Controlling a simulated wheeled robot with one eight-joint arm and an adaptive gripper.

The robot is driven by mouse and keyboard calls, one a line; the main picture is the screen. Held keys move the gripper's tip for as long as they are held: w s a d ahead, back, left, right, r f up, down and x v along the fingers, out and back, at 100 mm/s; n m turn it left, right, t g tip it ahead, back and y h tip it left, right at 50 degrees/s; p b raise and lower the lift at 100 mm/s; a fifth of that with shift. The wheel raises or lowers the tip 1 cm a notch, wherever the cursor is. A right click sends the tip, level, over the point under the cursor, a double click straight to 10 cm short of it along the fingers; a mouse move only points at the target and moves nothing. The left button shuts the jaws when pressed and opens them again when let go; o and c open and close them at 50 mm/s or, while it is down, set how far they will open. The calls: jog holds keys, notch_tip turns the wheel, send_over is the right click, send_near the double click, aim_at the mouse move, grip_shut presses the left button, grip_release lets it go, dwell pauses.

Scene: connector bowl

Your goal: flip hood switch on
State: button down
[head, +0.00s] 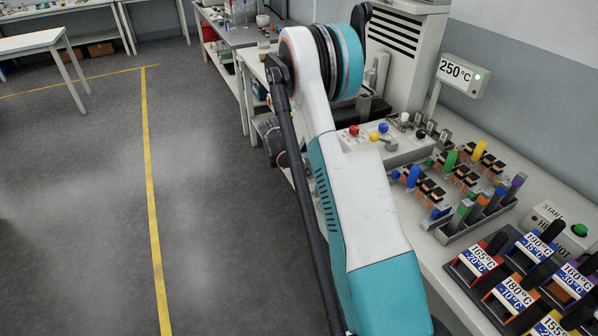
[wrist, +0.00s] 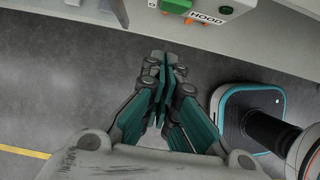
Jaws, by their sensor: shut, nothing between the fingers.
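The hood switch panel (wrist: 215,30) is on the pale front at the top of the wrist view, cut off by the frame's upper edge. I cannot tell the switch's position. My gripper (wrist: 163,60) is shut and empty, with its fingertips below the panel in the picture and apart from the switch. In the head view I cannot make out the gripper or the switch.
The bench on the right carries a temperature display (head: 455,75) reading 250°C, a rack of coloured connectors (head: 470,212), labelled temperature blocks (head: 513,293) and a green start button (head: 579,230). Grey floor (head: 90,200) with a yellow line (head: 150,190) lies open on the left.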

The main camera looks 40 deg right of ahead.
jog(key=d, duration=0.2)
jog(key=s+d+r+b, duration=0.1)
jog(key=shift+d, duration=0.3)
jog(key=shift+d+r, duration=0.1)
jog(key=shift+d+r+y+p, duration=0.25)
jog(key=shift+d+y+p, duration=0.2)
jog(key=shift+y, duration=0.25)
jog(key=shift+s+r, duration=0.1)
jog(key=shift+r, duration=0.05)
jog(key=shift+r+p, duration=0.4)
jog(key=shift+r, duration=0.25)
